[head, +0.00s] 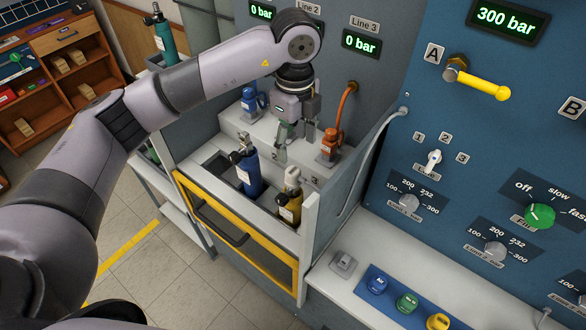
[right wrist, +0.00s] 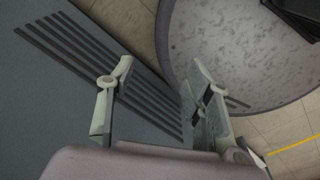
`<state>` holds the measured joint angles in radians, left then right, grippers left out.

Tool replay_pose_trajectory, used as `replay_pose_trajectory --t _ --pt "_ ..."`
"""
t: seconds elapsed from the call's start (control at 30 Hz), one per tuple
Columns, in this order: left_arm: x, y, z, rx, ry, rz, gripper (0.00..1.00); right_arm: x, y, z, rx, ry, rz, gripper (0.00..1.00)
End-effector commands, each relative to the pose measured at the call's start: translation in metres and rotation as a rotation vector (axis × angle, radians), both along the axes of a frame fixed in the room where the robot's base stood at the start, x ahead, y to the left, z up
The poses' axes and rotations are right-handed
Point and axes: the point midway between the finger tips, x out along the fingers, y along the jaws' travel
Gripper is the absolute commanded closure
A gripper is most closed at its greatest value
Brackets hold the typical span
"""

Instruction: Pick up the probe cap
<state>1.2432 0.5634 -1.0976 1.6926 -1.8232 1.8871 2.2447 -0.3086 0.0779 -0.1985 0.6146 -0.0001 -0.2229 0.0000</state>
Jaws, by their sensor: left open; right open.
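No part is plainly marked as the probe cap. In the head view, a small grey piece (head: 343,264) sits on the white ledge, left of a blue strip (head: 404,306) bearing a blue cap (head: 377,284), a green cap (head: 407,302) and a yellow cap (head: 438,321). I cannot tell which is the probe cap. My left gripper (head: 296,130) is open, pointing down over the white connector block, well above and left of these pieces. My right gripper (right wrist: 158,88) shows only in the right wrist view, open and empty above a dark slotted surface.
A blue bottle (head: 247,168) and a yellow bottle (head: 290,200) stand in the yellow-framed bay below my left gripper. An orange hose (head: 346,105) rises right of it. The blue control panel (head: 470,130) stands behind the ledge. A round grey surface (right wrist: 245,50) shows in the right wrist view.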

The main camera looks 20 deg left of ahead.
Motion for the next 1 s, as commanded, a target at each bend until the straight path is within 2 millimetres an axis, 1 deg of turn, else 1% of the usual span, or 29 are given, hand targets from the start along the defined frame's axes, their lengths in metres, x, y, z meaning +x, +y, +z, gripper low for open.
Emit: replay_pose_trajectory --t 0.03,0.07,0.17,0.27,0.3,0.4,0.5,0.67,0.8,0.9,1.0 --pt "-0.001 0.001 -0.009 0.001 0.006 0.001 0.43 -0.008 -0.001 0.007 -0.002 0.012 0.0 0.53" --pt "-0.001 0.001 -0.016 0.001 0.006 0.001 0.43 -0.012 -0.002 0.009 -0.003 0.017 0.001 0.53" --pt "-0.001 0.001 -0.035 0.0 0.004 0.001 0.43 -0.015 -0.003 0.015 -0.004 0.021 0.001 0.53" --pt "0.0 0.001 -0.05 0.0 0.003 0.002 0.43 -0.006 -0.003 0.019 -0.004 0.007 0.002 0.53" --pt "0.0 0.0 -0.054 -0.002 0.003 0.002 0.43 0.001 -0.003 0.02 -0.004 -0.002 0.002 0.53" --pt "0.0 0.001 -0.061 -0.002 0.002 0.001 0.43 0.018 -0.003 0.023 -0.002 -0.029 0.003 0.53" --pt "0.0 0.002 -0.066 -0.001 0.003 0.001 0.43 0.026 -0.002 0.029 -0.001 -0.041 0.003 0.53" --pt "0.0 0.006 -0.087 0.0 0.006 0.002 0.43 0.022 -0.002 0.046 -0.001 -0.034 0.003 0.53" --pt "0.001 0.006 -0.106 -0.002 0.004 0.001 0.43 0.012 -0.002 0.05 -0.002 -0.02 0.004 0.53" --pt "0.001 0.006 -0.113 -0.002 0.001 0.001 0.43 0.005 -0.003 0.05 -0.002 -0.01 0.004 0.53" --pt "0.002 0.006 -0.114 -0.002 0.0 0.0 0.43 0.003 -0.002 0.049 -0.002 -0.007 0.004 0.53"
